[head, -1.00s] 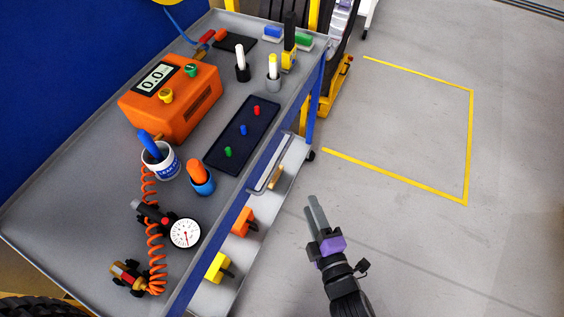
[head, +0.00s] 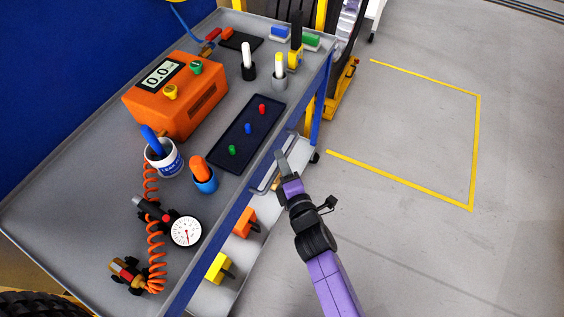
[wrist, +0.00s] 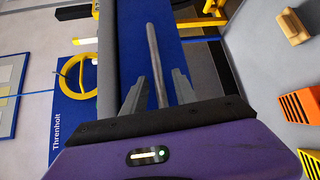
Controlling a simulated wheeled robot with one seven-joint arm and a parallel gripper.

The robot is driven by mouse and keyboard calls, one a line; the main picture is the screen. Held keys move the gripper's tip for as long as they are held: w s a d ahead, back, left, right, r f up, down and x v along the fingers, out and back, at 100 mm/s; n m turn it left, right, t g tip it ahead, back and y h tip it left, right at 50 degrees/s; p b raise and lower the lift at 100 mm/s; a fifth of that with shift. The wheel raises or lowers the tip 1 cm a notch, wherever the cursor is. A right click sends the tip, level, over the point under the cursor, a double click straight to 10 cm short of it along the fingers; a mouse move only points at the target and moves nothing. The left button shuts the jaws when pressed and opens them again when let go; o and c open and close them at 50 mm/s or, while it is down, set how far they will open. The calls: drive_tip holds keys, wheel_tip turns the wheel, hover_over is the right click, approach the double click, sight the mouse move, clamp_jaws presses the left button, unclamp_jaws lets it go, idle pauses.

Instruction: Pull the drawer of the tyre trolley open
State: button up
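The tyre trolley (head: 85,210) has a grey top and a blue front side. A pale grey bar handle (head: 262,181) sticks out from that side below the top edge. In the wrist view the handle (wrist: 153,55) is a straight grey rod in front of the blue drawer front (wrist: 183,70), which appears flush. My gripper (head: 281,160) is at the handle and hides part of it in the head view. In the wrist view the fingers of my gripper (wrist: 158,88) are apart, with the rod between them and a gap visible on each side.
An orange gauge box (head: 175,95), a dark tray (head: 243,134) and cups stand on the trolley top. Orange (head: 243,222) and yellow (head: 218,267) chocks lie on the lower shelf. The floor right of the trolley is clear, with a yellow marked outline (head: 476,150).

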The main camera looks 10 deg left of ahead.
drive_tip(key=shift+w+a, duration=0.1)
drive_tip(key=shift+w, duration=0.1)
drive_tip(key=shift+c, duration=0.2)
clamp_jaws()
idle(1.2)
